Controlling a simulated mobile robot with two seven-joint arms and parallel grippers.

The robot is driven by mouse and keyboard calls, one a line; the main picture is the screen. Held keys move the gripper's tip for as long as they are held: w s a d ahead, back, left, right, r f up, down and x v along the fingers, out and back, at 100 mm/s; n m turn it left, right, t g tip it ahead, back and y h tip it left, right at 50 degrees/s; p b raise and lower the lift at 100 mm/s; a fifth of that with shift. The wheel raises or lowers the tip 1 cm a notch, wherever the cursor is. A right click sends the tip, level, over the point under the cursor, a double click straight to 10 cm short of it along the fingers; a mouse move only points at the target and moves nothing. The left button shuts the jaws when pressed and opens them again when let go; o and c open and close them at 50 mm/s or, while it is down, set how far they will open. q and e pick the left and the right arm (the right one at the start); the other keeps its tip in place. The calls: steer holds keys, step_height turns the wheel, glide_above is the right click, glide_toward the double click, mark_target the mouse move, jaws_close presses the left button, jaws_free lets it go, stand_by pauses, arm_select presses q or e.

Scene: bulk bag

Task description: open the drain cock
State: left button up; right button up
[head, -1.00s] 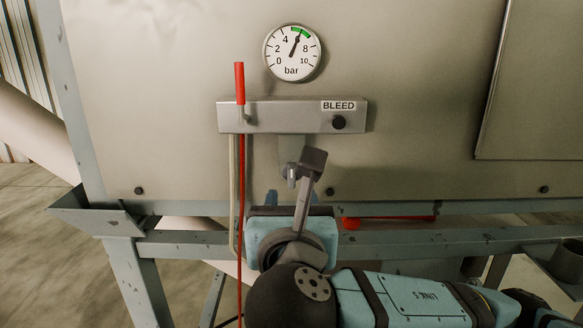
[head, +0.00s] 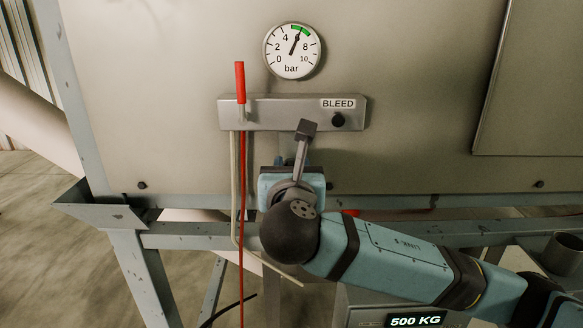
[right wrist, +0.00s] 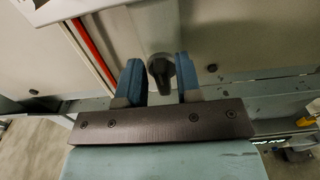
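A small fitting with a dark rounded head, apparently the drain cock (right wrist: 160,70), hangs on a grey stem below the metal block (head: 270,114). In the head view my right gripper (head: 267,186) hides it, and the gripper's fingers are hidden there too. In the right wrist view my right gripper (right wrist: 161,83) is open, with one blue finger on each side of the dark head. A gap shows on the right of the head. The left finger is close to it, and I cannot tell whether it touches. My left gripper is not in view.
The block carries an upright red lever (head: 240,82) and a black knob (head: 338,120) beside the BLEED label. A pressure gauge (head: 292,51) is above. A thin red line (head: 241,210) and a pale tube (head: 235,190) hang left of the gripper. A frame rail (head: 190,236) runs below.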

jaws_close()
steer(key=m+b, duration=0.1)
steer(key=m, duration=0.5)
steer(key=d+f+m+b, duration=0.1)
steer(key=m, duration=0.5)
steer(key=m+b, duration=0.1)
steer(key=m, duration=0.5)
steer(key=shift+d+f, duration=0.35)
steer(key=shift+f, duration=0.05)
stand_by(0.4)
